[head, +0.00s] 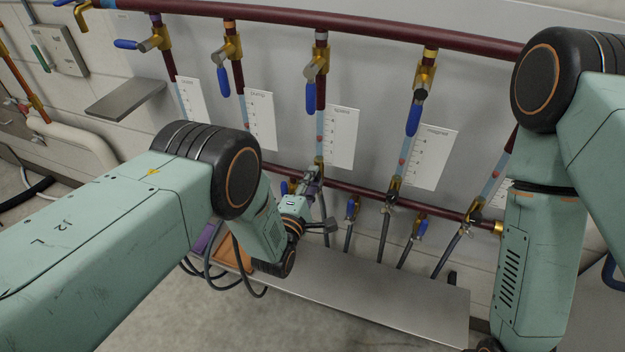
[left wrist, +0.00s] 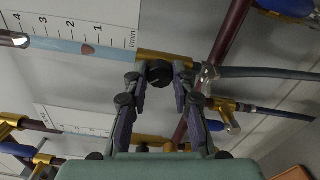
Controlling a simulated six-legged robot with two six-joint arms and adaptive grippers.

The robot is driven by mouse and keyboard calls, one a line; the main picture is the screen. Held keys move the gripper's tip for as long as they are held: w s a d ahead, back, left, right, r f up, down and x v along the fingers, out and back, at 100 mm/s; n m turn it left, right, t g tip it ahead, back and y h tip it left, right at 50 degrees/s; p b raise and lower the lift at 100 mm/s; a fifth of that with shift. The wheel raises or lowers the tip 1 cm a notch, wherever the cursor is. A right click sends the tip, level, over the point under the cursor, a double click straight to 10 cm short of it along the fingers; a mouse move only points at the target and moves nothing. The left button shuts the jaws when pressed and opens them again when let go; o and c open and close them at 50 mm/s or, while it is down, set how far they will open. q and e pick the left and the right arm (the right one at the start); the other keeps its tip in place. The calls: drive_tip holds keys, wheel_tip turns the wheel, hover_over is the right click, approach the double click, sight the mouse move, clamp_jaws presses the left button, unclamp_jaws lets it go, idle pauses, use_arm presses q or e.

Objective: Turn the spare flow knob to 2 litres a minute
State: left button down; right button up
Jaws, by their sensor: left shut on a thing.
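The spare flow knob (left wrist: 160,73) is a small dark round knob on a brass fitting (left wrist: 185,59) at the foot of the spare flow tube (head: 320,133). My left gripper (left wrist: 159,76) is shut on it, one finger on each side. In the head view, my left gripper (head: 312,186) reaches the foot of the tube and hides the knob. The spare scale card (head: 341,137) is beside the tube. In the left wrist view, the reddish float (left wrist: 88,50) stands between 1 and 2 on the scale card (left wrist: 85,14), nearer 1. My right gripper is out of view.
Similar tubes and cards, such as the magnet card (head: 431,158), stand on both sides. Blue-handled valves (head: 414,118) and hanging hoses (head: 384,235) crowd the panel. A metal shelf (head: 390,300) runs below, mostly bare, with an orange item (head: 232,252) at its left end.

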use_arm(q)
drive_tip(key=shift+a, duration=0.1)
idle(0.3)
drive_tip(key=c, duration=1.1)
unclamp_jaws()
drive_tip(key=v, duration=1.2)
idle(0.4)
